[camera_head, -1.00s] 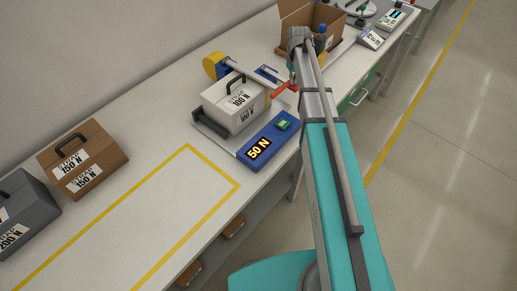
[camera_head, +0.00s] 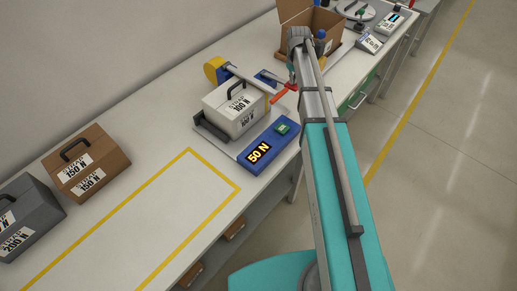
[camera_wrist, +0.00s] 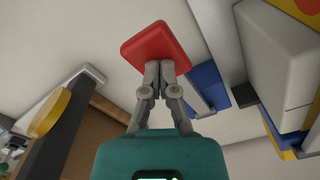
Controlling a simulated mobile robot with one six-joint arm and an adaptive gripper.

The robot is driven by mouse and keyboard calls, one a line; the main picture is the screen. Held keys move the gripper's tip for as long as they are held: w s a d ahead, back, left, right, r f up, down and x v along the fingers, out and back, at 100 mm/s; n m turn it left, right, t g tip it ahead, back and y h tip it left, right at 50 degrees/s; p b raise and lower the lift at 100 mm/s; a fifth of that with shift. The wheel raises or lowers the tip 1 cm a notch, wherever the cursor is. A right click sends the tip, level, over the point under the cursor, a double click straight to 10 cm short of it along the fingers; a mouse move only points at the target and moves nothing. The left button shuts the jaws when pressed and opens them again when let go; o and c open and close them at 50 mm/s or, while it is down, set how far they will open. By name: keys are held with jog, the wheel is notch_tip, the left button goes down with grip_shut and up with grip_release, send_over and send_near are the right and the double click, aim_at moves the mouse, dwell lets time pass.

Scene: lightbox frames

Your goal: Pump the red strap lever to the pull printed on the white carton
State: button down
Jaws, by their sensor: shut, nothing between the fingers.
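The white carton (camera_head: 225,112) stands on the strapping station, with a black handle on top and "STRAP 100 N" printed on it; it also shows in the wrist view (camera_wrist: 283,45). The station's display (camera_head: 259,152) reads "50 N". The red strap lever (camera_head: 284,94) is at the carton's right side. In the wrist view, the lever's red pad (camera_wrist: 157,45) is just beyond my gripper (camera_wrist: 160,68). My gripper is shut and empty, its fingertips at the pad's edge; I cannot tell whether they touch it.
A green button (camera_head: 282,127) is beside the display. A brown carton (camera_head: 105,150) marked 150 N and a grey one (camera_head: 45,200) marked 200 N stand at the left. The yellow-outlined area (camera_head: 150,215) is empty. An open cardboard box (camera_head: 295,20) stands behind my arm.

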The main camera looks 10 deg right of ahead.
aim_at(292, 86)
jog(key=shift+r+p, duration=2.05)
jog(key=shift+r, duration=0.25)
jog(key=shift+f, duration=0.2)
dwell(1.0)
jog(key=shift+f+b, duration=3.65)
jog(key=shift+b, duration=0.2)
jog(key=shift+r, duration=0.25)
jog(key=shift+r+p, duration=3.6)
jog(key=shift+p, duration=0.25)
